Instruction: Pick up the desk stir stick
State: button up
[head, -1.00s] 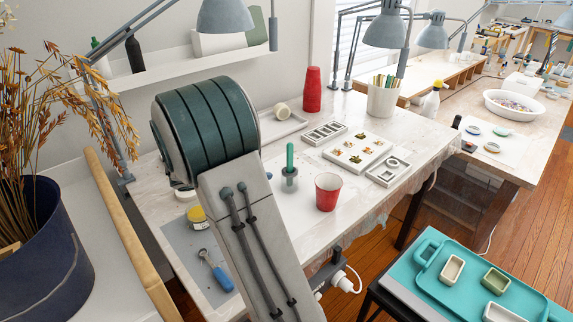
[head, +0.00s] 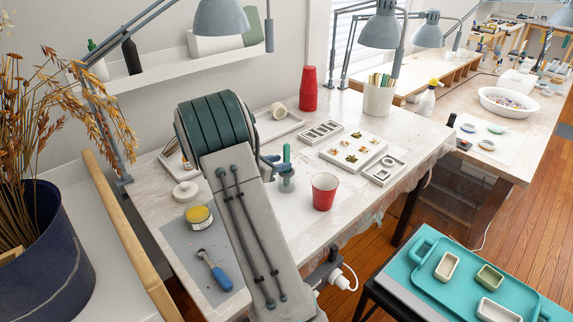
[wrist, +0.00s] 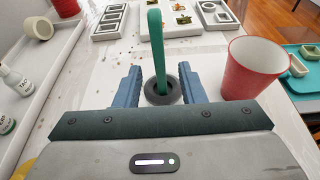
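The stir stick is a green, rounded upright stick (head: 287,153), standing in a small grey holder on the workbench. In the wrist view the stick (wrist: 156,45) rises from the round dark holder (wrist: 163,92). My gripper (wrist: 159,74) is open, with one blue-grey finger to the left of the stick and one to the right. I see gaps between the stick and both fingers. In the head view my arm's wrist hides part of the bench, and the gripper (head: 277,168) shows only partly beside the holder.
A red cup (head: 324,191) stands just right of the holder; it is close to my right finger in the wrist view (wrist: 254,70). Mould trays (head: 357,148) lie behind.

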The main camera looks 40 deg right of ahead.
aim_at(284, 161)
jog(key=x, duration=0.3)
jog(key=shift+d+f+p, duration=0.2)
jog(key=shift+d+p, duration=0.1)
grip_shut()
jog(key=shift+r, duration=0.15)
